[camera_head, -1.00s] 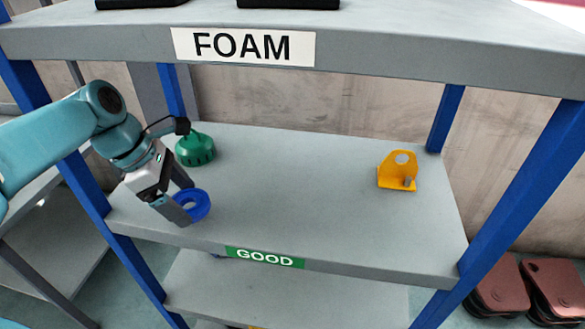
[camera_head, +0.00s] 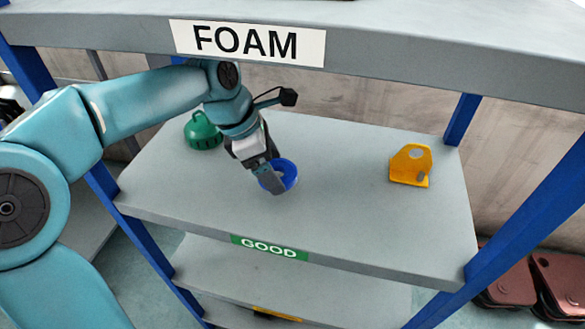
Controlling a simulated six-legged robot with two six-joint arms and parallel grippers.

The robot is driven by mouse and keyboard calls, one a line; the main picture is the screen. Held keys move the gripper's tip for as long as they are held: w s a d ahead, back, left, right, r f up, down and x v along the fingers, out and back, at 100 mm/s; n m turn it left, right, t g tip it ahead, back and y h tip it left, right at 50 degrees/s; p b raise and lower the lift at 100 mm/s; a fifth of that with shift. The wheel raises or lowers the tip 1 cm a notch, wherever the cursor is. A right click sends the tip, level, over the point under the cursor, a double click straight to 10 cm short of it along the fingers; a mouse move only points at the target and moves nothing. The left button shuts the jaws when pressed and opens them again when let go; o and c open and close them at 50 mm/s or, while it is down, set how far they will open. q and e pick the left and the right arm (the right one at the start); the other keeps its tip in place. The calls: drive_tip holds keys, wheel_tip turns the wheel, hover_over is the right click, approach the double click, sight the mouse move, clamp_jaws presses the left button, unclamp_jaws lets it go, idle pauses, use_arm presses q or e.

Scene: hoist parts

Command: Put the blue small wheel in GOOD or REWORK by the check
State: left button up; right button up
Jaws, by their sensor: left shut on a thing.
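The blue small wheel (camera_head: 288,172) is a blue ring in the middle of the shelf with the green GOOD label (camera_head: 269,248). My left gripper (camera_head: 273,184) is shut on the wheel, with one finger in front of its left side. The wheel is at or just above the shelf surface (camera_head: 350,205); I cannot tell whether it touches. Part of the wheel is hidden by the gripper. My right gripper is not in view. No REWORK label shows.
A green domed part (camera_head: 202,132) stands at the back left of the GOOD shelf. A yellow bracket (camera_head: 411,165) stands on the right. The FOAM shelf (camera_head: 400,48) lies above. Blue posts (camera_head: 535,215) bound the rack. The shelf's front right is clear.

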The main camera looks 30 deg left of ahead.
sight(288, 171)
use_arm(q)
drive_tip(key=shift+w+d+r, duration=0.1)
drive_tip(key=shift+w+d, duration=0.5)
drive_tip(key=shift+d, duration=0.1)
drive_tip(key=shift+w+d, duration=0.3)
drive_tip(key=shift+d, duration=0.25)
drive_tip(key=x, duration=0.3)
drive_tip(key=shift+a+f, duration=0.15)
drive_tip(key=shift+f, duration=0.25)
drive_tip(key=shift+s, duration=0.1)
drive_tip(key=shift+f, duration=0.1)
drive_tip(key=o, duration=1.3)
drive_tip(key=shift+f, duration=0.1)
